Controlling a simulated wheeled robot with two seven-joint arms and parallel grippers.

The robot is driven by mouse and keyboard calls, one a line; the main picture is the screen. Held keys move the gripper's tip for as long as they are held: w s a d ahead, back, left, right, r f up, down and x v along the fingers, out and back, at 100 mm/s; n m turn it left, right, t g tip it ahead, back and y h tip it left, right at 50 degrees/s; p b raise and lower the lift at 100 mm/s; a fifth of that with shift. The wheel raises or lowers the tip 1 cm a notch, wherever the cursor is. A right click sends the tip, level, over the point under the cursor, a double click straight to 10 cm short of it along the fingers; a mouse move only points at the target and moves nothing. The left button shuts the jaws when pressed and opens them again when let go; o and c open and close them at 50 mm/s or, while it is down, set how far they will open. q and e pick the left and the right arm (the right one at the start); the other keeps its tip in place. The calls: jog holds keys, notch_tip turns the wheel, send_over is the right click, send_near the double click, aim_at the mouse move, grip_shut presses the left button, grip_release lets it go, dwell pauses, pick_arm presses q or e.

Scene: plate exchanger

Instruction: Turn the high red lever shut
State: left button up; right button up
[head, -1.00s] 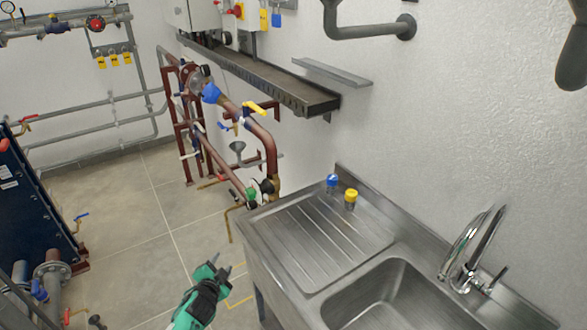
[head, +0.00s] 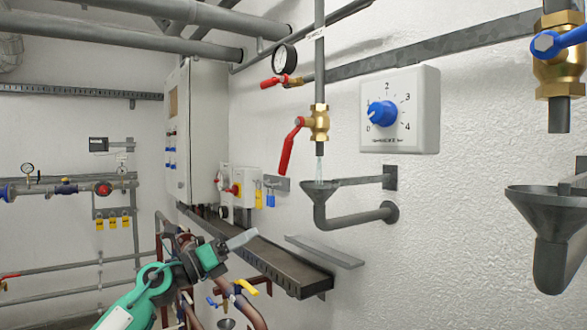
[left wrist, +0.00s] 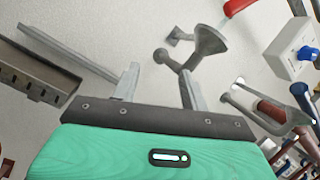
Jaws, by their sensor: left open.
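A long red lever (head: 290,146) hangs down, slightly slanted, beside a brass valve (head: 319,123) on a vertical grey pipe. Thin water runs from that pipe into a grey funnel (head: 320,185). A smaller red lever (head: 270,83) lies roughly level at a side pipe by a round gauge (head: 285,59). My left gripper (head: 246,238) is open and empty, below and left of the long lever, apart from it. In the left wrist view, part of a red lever (left wrist: 238,6) shows at the top edge, above the funnel (left wrist: 209,42). My right gripper is out of view.
A grey cable tray (head: 262,262) and a shelf bracket (head: 325,251) stick out from the wall near my left gripper. A grey cabinet (head: 193,130) stands left of the lever. A blue-knob dial box (head: 400,108) and another funnel (head: 553,205) are on the right.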

pick_arm(q)
jog(key=s+r+m+g, duration=0.2)
jog(key=s+r+m, duration=0.3)
jog(key=r, duration=0.6)
jog(key=m+y+p, duration=0.1)
jog(key=m+y, duration=0.2)
jog(key=m, duration=0.2)
send_near(282, 157)
jog(key=p+x, duration=0.6)
jog(key=x, duration=0.6)
jog(key=shift+r, duration=0.1)
jog(key=shift+w+d, duration=0.25)
jog(key=shift+d, duration=0.1)
grip_shut()
